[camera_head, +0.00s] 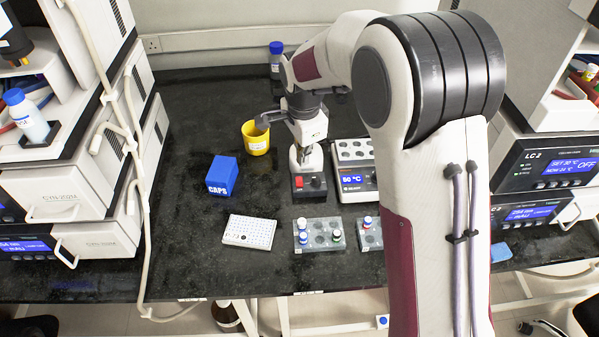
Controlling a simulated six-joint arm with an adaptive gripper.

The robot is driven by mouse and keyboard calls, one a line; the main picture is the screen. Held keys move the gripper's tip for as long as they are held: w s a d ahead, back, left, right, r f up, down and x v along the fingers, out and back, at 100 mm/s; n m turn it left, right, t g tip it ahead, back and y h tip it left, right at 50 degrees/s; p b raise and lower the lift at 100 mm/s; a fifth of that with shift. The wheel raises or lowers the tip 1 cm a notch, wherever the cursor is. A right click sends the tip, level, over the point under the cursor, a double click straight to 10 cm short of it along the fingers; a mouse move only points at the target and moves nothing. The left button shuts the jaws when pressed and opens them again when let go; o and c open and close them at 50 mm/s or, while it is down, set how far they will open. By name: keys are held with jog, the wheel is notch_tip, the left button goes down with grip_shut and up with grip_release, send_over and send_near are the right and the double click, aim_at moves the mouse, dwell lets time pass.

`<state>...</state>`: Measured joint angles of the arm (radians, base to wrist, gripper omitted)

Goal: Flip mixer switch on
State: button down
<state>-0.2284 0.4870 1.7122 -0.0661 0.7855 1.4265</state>
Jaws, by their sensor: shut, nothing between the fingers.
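The mixer (317,192) is a small dark-fronted unit with a pale upper part, standing in the middle of the black bench. A red switch (299,182) is on the left of its front face, with a dark knob to its right. I cannot tell the switch's position at this size. My gripper (300,158) points down just above and behind the red switch. Its fingers are together and empty. It hides part of the mixer's top, and I cannot tell whether it touches the mixer.
A heater block (368,184) showing 50 °C stands close right of the mixer. Vial racks (303,246) and a white well plate (237,231) lie in front. A blue CAPS box (222,175) and yellow cup (256,138) stand left. The bench's left front is clear.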

aim_at(299, 178)
jog(key=shift+w+a+r+m+t, duration=0.15)
jog(key=shift+w+r+m, duration=0.15)
jog(key=shift+m, duration=0.5)
jog(key=shift+w+r+m+t, duration=0.1)
jog(key=shift+w+r+m, duration=0.1)
jog(key=shift+w+m, duration=0.45)
jog(key=shift+w+a+r+m+t, duration=0.15)
jog(key=shift+r+m, duration=0.1)
jog(key=shift+m, duration=0.7)
jog(key=shift+d, duration=0.1)
jog(key=shift+f, duration=0.1)
jog(key=shift+x, duration=6.9)
